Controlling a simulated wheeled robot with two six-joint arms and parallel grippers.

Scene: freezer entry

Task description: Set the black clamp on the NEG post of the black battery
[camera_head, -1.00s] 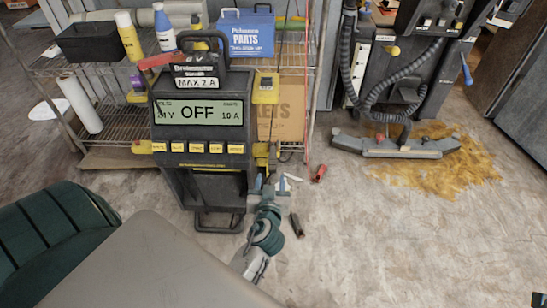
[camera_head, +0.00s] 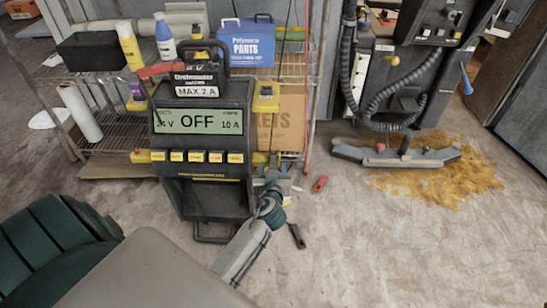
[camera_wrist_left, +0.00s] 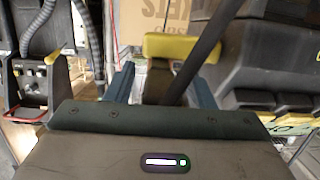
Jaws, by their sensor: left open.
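My left gripper (camera_head: 272,181) is open beside the lower right side of the charger (camera_head: 205,160), whose display reads OFF. In the left wrist view the two blue fingers (camera_wrist_left: 162,86) stand on either side of a dark block (camera_wrist_left: 157,82) under a yellow bar (camera_wrist_left: 182,48). A dark strip crosses in front of the right finger. I cannot tell whether the block is the black clamp. My right gripper is out of view.
A wire shelf behind the charger holds a blue PARTS case (camera_head: 247,43), bottles, a black bin (camera_head: 88,52) and a cardboard box (camera_head: 291,117). A floor machine (camera_head: 398,155) stands at the right, by a yellow-brown spill (camera_head: 440,188). The lower right floor is clear.

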